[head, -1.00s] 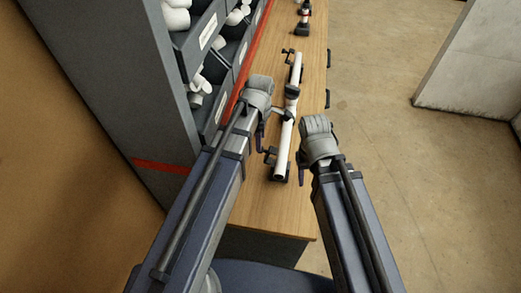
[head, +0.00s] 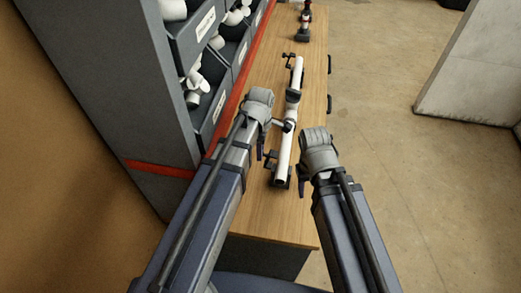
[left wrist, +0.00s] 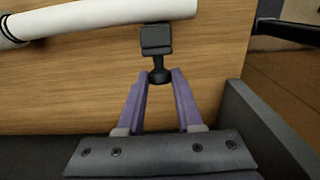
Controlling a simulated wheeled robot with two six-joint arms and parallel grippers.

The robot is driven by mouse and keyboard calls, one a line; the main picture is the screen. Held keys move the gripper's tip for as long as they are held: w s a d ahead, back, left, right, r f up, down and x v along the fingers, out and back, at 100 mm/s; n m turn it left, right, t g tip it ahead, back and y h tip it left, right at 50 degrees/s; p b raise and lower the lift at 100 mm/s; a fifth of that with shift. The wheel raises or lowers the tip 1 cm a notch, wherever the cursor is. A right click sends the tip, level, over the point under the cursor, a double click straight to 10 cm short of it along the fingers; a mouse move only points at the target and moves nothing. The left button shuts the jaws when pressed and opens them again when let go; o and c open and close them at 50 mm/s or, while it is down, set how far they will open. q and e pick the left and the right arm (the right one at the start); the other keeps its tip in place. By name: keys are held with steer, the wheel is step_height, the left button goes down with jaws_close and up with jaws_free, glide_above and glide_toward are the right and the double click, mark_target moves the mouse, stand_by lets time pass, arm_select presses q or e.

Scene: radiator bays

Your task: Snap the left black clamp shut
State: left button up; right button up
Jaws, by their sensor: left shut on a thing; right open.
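A white pipe assembly (head: 283,152) lies lengthwise on the wooden bench, with a dark collar (head: 293,96) partway along. The black clamp (head: 270,156) is at the pipe's near end, on its left side. In the left wrist view the clamp (left wrist: 157,37) is a black block below the white pipe (left wrist: 110,13), with a stem and rounded black knob (left wrist: 160,76). My left gripper (left wrist: 160,73) is shut on this knob; its fingers also show in the head view (head: 261,151). My right gripper (head: 302,187) is open and empty, right of the pipe. How far the clamp is closed cannot be told.
Another black clamp (head: 289,60) stands at the pipe's far end. Grey bins (head: 190,48) with white fittings line the bench's left side behind a red strip. A dark and red object (head: 304,25) stands at the far end. Open floor lies to the right.

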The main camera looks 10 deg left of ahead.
arm_select(q)
jaws_close()
stand_by(0.9)
